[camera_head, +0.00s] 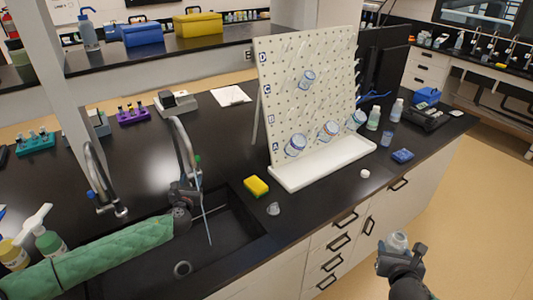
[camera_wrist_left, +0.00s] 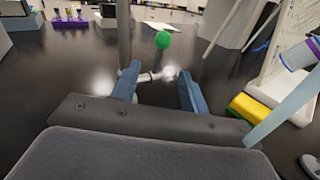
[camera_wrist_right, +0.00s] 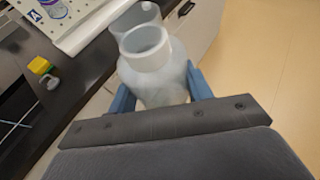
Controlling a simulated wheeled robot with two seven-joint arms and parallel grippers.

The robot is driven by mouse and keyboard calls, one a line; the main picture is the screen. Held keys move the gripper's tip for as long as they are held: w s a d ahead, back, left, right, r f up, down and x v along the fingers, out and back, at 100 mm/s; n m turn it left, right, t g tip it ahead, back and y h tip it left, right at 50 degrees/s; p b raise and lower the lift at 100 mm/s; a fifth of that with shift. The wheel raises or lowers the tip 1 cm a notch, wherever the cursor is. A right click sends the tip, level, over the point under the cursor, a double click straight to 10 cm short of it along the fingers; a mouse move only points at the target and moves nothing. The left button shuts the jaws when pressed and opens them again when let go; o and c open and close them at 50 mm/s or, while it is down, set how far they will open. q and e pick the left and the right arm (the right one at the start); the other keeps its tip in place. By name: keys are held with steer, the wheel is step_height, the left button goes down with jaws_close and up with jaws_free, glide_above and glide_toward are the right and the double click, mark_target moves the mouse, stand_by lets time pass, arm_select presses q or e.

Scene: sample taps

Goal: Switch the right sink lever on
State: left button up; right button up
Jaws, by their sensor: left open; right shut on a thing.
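The right sink tap (camera_head: 178,140) is a grey gooseneck with a green knob (camera_head: 197,159); the knob also shows in the left wrist view (camera_wrist_left: 162,40). A short pale metal lever (camera_wrist_left: 150,76) lies between the fingertips of my left gripper (camera_wrist_left: 158,80), which is open around it; I cannot tell if they touch. In the head view, my left gripper (camera_head: 186,192) is at the tap and hides its lower part. My right gripper (camera_head: 399,257) is shut on a translucent glass vessel (camera_wrist_right: 155,65), held in front of the counter.
The left tap (camera_head: 98,175) with a blue knob stands left of my left gripper. The black sink (camera_head: 230,240) lies below it.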

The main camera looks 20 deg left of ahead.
mark_target(197, 162)
arm_select(q)
steer(key=p+x, duration=0.1)
steer(key=x, duration=0.2)
steer(key=p+x, duration=0.1)
steer(key=x, duration=0.2)
steer(key=p+x, duration=0.2)
steer(key=x, duration=0.2)
steer(key=shift+d+r, duration=0.1)
steer(key=shift+r, duration=0.15)
steer(key=shift+w+a+f, duration=0.25)
steer(key=shift+w, duration=0.45)
steer(key=shift+s, duration=0.1)
jaws_close()
